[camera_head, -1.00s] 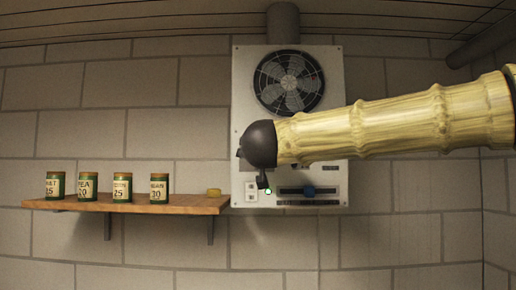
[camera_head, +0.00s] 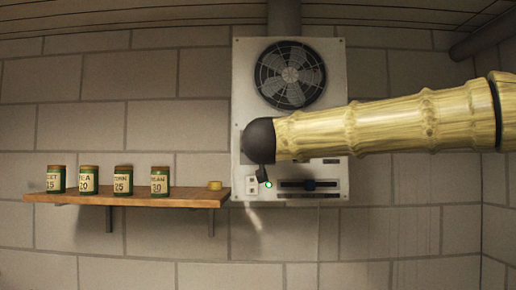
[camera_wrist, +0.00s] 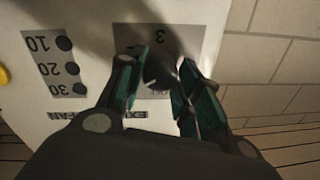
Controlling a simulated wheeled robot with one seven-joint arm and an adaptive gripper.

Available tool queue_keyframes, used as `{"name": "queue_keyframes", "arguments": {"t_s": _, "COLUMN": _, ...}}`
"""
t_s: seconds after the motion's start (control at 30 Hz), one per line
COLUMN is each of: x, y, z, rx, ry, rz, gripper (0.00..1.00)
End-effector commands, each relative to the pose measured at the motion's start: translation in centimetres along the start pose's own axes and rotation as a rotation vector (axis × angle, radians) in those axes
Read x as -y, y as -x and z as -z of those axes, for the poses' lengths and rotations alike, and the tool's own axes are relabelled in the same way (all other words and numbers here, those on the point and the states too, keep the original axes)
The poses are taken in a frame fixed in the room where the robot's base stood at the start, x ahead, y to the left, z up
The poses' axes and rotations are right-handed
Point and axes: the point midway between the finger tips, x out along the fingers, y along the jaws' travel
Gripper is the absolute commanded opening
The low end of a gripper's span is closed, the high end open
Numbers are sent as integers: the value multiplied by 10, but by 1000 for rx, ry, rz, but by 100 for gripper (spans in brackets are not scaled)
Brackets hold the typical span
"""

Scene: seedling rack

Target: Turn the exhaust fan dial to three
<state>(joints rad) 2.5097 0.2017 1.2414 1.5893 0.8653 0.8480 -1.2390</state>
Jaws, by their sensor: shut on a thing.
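The exhaust fan dial (camera_wrist: 160,76) is a small dark knob on a grey plate, seen upside down in the wrist view. A 3 shows above the knob and an OFF mark below it, partly shaded; another mark at its left is partly hidden by a finger. I cannot tell where its pointer stands. My gripper (camera_wrist: 161,84) has its green-padded fingers on both sides of the knob, shut on it. In the head view my arm's dark end hides the dial on the white control panel (camera_head: 332,50).
The fan (camera_head: 290,75) sits above in the panel. Beside the dial are buttons marked 10, 20 and 30 (camera_wrist: 66,69). Below are a slider (camera_head: 310,185) and a green light (camera_head: 268,184). A wooden shelf (camera_head: 130,197) at left holds several seed tins (camera_head: 123,180).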

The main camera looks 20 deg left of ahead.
Motion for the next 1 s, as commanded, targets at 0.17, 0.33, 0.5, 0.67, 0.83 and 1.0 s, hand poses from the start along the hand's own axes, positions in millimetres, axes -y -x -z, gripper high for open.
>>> {"name": "queue_keyframes", "arguments": {"t_s": 0.17, "x": -1, "y": 0, "z": -1, "rx": -1, "ry": -15, "rz": 0, "gripper": 10}}
{"name": "queue_keyframes", "arguments": {"t_s": 0.33, "x": -1, "y": 0, "z": -1, "rx": -6, "ry": -72, "rz": 0, "gripper": 10}}
{"name": "queue_keyframes", "arguments": {"t_s": 0.5, "x": -2, "y": 0, "z": -2, "rx": -15, "ry": -183, "rz": 2, "gripper": 10}}
{"name": "queue_keyframes", "arguments": {"t_s": 0.67, "x": -2, "y": 0, "z": -4, "rx": -25, "ry": -324, "rz": 5, "gripper": 10}}
{"name": "queue_keyframes", "arguments": {"t_s": 0.83, "x": -1, "y": 0, "z": -5, "rx": -37, "ry": -487, "rz": 9, "gripper": 10}}
{"name": "queue_keyframes", "arguments": {"t_s": 1.0, "x": -1, "y": 0, "z": -5, "rx": -48, "ry": -648, "rz": 12, "gripper": 10}}
